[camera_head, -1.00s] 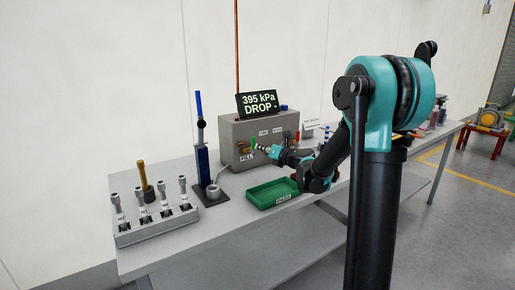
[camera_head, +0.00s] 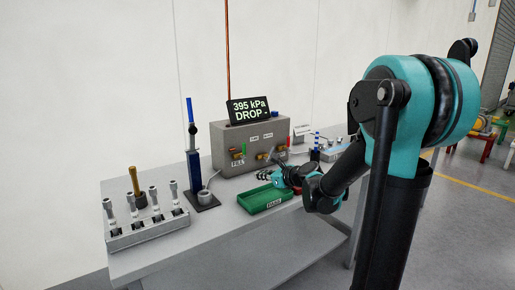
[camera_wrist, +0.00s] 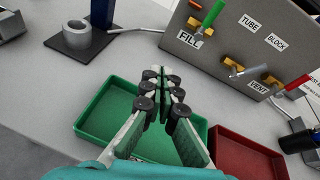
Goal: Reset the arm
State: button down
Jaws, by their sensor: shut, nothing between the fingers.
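My gripper (camera_wrist: 162,78) is shut and empty in the wrist view, its two fingertips together. It hangs over the green tray (camera_wrist: 100,118), with the grey valve box (camera_wrist: 235,48) beyond it. In the head view my gripper (camera_head: 262,176) is small, at the end of my bent teal and black arm, between the green tray (camera_head: 250,206) and the front of the valve box (camera_head: 228,142). The fingers touch no valve handle that I can see.
A display (camera_head: 248,110) on the box reads "395 kPa DROP -". A red tray (camera_wrist: 245,150) sits right of the green one. A blue-topped stand (camera_head: 194,165) and a rack of grey fittings (camera_head: 146,230) stand on the bench's left. Bare bench lies in front.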

jog(key=s+d+f+n+g+h, duration=0.2)
jog(key=s+d+f+n+h, duration=0.1)
jog(key=s+d+f+n, duration=0.3)
jog(key=s+d+f+n+g+h, duration=0.2)
jog(key=s+d+f+n, duration=0.3)
jog(key=s+n, duration=0.6)
jog(key=s+d+f+n+g+h, duration=0.2)
jog(key=s+d+f+n+h, duration=0.2)
jog(key=s, duration=0.8)
notch_tip(320, 180, down, 3)
jog(key=d+n, duration=0.2)
jog(key=n, duration=0.2)
jog(key=shift+s+d+r, duration=0.15)
jog(key=shift+d+r, duration=0.05)
jog(key=shift+d, duration=0.2)
